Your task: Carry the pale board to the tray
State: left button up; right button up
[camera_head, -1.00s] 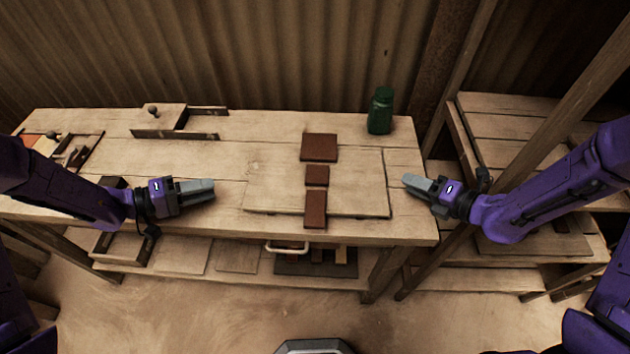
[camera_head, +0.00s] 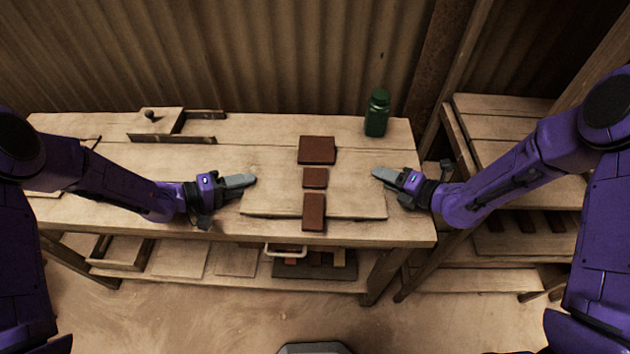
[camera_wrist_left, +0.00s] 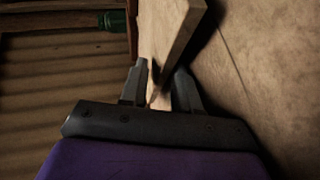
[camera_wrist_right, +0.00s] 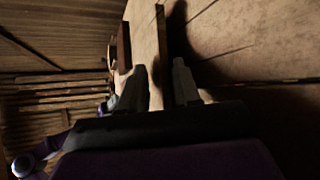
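The pale board (camera_head: 270,200) lies on the workbench (camera_head: 190,225), with three brown tiles in a row on it: a far one (camera_head: 317,150), a small middle one (camera_head: 315,178) and a near one (camera_head: 313,212). My left gripper (camera_head: 252,180) is at the board's left edge. In the left wrist view the board (camera_wrist_left: 170,45) reaches between its parted fingers (camera_wrist_left: 160,88). My right gripper (camera_head: 377,173) is at the right edge; in the right wrist view the board (camera_wrist_right: 145,40) lies between its parted fingers (camera_wrist_right: 162,88). I cannot tell which container is the tray.
A green bottle (camera_head: 377,115) stands at the bench's back right. A wooden fixture (camera_head: 160,122) is at the back left. A drawer-like box (camera_head: 122,252) and a dark holder (camera_head: 300,268) with small pieces sit on the shelf below. Wooden shelving (camera_head: 500,120) stands at the right.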

pick_arm(q)
grip_shut()
pick_arm(e)
grip_shut()
pick_arm(q)
jog(key=shift+r, duration=0.1)
